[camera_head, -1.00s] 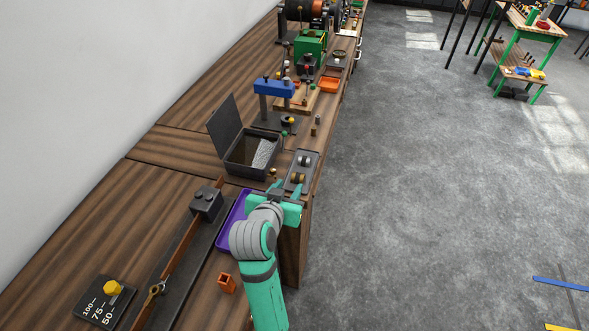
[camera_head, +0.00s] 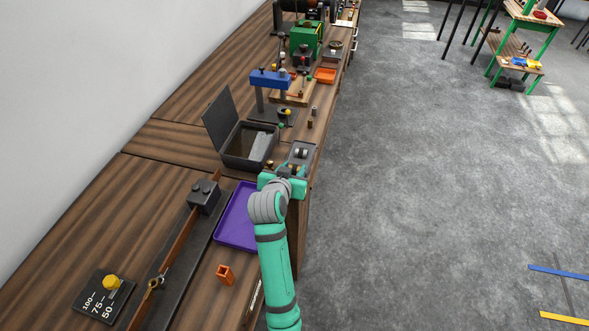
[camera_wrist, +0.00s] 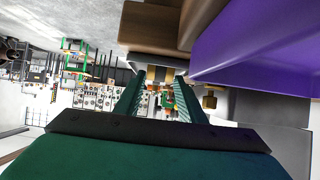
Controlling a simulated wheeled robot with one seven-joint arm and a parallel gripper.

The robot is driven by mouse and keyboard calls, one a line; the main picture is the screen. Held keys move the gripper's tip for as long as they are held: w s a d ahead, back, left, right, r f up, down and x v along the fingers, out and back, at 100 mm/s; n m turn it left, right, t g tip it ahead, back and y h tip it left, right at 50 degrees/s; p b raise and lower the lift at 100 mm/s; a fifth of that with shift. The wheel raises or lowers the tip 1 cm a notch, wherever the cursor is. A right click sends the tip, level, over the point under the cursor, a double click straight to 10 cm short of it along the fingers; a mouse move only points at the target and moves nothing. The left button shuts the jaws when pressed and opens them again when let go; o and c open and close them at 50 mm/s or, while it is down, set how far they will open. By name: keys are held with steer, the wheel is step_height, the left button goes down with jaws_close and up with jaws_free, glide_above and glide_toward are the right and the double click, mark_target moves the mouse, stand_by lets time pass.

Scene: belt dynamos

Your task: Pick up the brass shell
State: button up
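My gripper (camera_head: 284,172) is over the bench's right edge, at the near end of a small grey tray (camera_head: 303,148). In the wrist view the two green fingers of my gripper (camera_wrist: 158,82) stand apart. A small brass piece, likely the brass shell (camera_wrist: 159,73), shows between and just beyond the fingertips. I cannot tell whether it touches either finger. In the head view my gripper and wrist hide the brass piece. A silver shell (camera_head: 301,153) sits on the tray's far part.
A purple tray (camera_head: 238,228) lies left of my arm; in the wrist view it fills the upper right (camera_wrist: 270,50). A brass knob (camera_wrist: 209,100) is right of the fingers. An open dark box (camera_head: 247,146) stands beyond. Open floor lies right.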

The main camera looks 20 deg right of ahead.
steer(key=shift+d, duration=0.1)
steer(key=c, duration=0.7)
steer(key=shift+d, duration=0.1)
steer(key=shift+c, duration=0.3)
steer(key=shift+r, duration=0.1)
